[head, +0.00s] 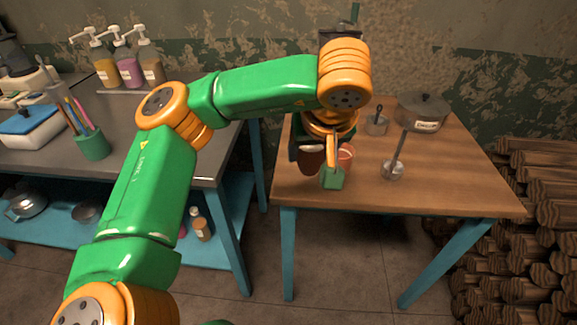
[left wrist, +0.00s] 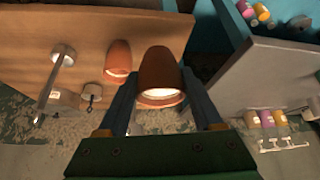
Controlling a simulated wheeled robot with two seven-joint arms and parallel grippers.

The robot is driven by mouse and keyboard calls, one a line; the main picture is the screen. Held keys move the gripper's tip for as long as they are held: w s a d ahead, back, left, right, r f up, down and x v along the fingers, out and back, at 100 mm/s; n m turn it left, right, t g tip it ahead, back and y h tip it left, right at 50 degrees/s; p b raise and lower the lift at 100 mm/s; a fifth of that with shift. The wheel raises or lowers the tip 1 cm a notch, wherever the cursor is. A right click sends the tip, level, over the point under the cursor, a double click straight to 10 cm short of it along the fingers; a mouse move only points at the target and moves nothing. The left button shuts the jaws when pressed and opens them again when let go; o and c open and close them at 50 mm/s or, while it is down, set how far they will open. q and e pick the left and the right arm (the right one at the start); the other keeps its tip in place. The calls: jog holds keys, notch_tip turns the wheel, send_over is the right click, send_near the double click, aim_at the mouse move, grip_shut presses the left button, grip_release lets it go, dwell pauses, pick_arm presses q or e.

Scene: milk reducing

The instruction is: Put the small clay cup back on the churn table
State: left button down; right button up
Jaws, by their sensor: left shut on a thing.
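My left gripper (head: 312,168) is over the left part of the wooden churn table (head: 440,185). It is shut on a small brown clay cup (head: 310,160), which sits between the two fingers in the left wrist view (left wrist: 160,75). I cannot tell whether this cup touches the tabletop. A second reddish clay cup (head: 346,155) stands on the table just to the right of the gripper; it also shows in the left wrist view (left wrist: 117,60). The gripper partly hides both cups in the head view. My right gripper is not in view.
A grey counter (head: 165,165) with bottles lies to the left across a gap. Stacked logs (head: 530,180) are at right. The table's front right is clear.

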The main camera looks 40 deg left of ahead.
pick_arm(q)
jog(key=w+a+f, duration=0.3)
jog(key=w+a+f+b, duration=0.1)
jog(key=w+a+f, duration=0.2)
jog(key=a+f, duration=0.1)
jog(key=shift+w+f, duration=0.2)
jog(key=shift+w, duration=0.1)
jog(key=f, duration=0.4)
jog(key=shift+w+a, duration=0.3)
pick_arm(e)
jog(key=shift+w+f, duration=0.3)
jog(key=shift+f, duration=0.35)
pick_arm(q)
jog(key=shift+f, duration=0.2)
jog(key=shift+c, duration=0.2)
grip_release()
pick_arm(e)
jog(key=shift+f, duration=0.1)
